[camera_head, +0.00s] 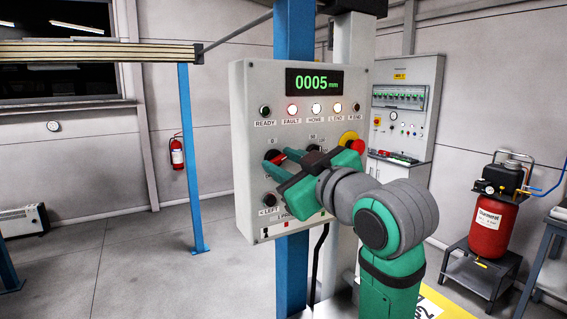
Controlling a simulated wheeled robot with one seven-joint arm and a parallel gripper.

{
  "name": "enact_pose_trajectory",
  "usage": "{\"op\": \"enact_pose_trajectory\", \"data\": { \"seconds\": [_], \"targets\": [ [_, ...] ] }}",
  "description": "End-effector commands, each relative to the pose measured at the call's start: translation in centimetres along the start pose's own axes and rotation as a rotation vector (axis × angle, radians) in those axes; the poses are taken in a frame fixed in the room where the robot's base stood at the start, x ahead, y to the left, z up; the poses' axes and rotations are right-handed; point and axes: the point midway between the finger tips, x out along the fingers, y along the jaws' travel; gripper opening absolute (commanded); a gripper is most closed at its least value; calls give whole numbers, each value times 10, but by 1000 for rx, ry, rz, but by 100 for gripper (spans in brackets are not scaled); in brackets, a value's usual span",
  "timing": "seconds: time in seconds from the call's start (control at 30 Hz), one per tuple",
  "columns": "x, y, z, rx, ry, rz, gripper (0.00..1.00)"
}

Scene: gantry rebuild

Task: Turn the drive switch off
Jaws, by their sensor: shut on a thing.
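The control panel (245,105) is a light grey box on a blue post. Its green display (315,82) reads 0005 mm. The FAULT, HOME and L.END lamps look lit; READY and R.END look dark. My gripper (271,165) is at the panel's left side with its green fingers pointing at the face. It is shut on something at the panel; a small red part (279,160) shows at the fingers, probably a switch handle. Its label and position are hidden, so I cannot confirm that it is the drive switch.
A yellow-collared red button (357,146) sits at the panel's right, close to my gripper. A black knob (269,199) is below the fingers. A rail beam (100,53) runs left of the panel.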

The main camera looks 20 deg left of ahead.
Motion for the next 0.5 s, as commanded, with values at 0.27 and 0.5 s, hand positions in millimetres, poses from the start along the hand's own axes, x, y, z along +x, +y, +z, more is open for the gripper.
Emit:
{"op": "enact_pose_trajectory", "data": {
  "seconds": [0.27,0.5],
  "targets": [
    [-2,-2,-1,-266,1,0,9],
    [-2,-3,-1,-495,3,-1,9]
  ]
}}
